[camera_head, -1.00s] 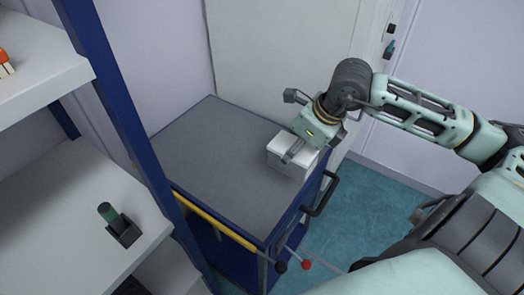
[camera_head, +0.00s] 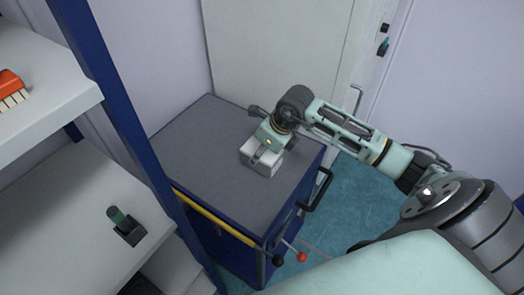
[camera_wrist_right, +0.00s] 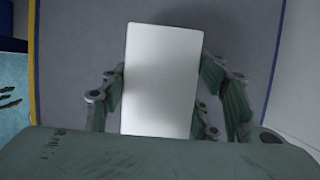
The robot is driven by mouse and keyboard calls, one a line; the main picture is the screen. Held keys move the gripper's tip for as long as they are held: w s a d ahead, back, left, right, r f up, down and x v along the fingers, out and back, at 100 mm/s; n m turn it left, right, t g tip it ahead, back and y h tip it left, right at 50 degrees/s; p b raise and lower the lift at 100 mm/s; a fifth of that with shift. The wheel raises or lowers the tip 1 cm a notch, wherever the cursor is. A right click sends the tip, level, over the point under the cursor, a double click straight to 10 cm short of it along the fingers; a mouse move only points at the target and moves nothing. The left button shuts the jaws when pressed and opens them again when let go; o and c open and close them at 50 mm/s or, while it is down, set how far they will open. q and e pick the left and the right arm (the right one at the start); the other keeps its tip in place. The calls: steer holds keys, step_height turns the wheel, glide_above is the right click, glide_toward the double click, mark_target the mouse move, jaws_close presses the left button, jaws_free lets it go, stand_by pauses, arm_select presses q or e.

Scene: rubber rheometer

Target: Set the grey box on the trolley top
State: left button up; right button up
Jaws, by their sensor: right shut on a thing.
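The grey box (camera_head: 259,160) is pale and is over the grey trolley top (camera_head: 211,136) in the head view, a little right of its middle. My right gripper (camera_head: 268,150) is shut on it from above. In the right wrist view the box (camera_wrist_right: 161,80) lies between the two fingers of the gripper (camera_wrist_right: 165,104), with the grey top behind it. I cannot tell whether the box touches the top or hangs just above it. My left gripper is not in view.
A shelf unit with a blue post (camera_head: 112,112) stands left of the trolley. It holds an orange brush (camera_head: 12,88) and a dark green-topped item (camera_head: 125,225). The trolley has a black handle (camera_head: 317,190). The top around the box is clear.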

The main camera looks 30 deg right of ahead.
steer(key=shift+w+f, duration=0.1)
steer(key=shift+f, duration=0.5)
steer(key=shift+f, duration=0.2)
steer(key=o, duration=1.6)
steer(key=shift+o, duration=0.2)
steer(key=shift+r, duration=0.1)
steer(key=shift+r, duration=0.2)
steer(key=b+v, duration=0.2)
steer(key=v, duration=0.9)
steer(key=shift+s+d+r, duration=0.15)
steer(key=shift+s+r, duration=0.15)
steer(key=shift+s, duration=0.05)
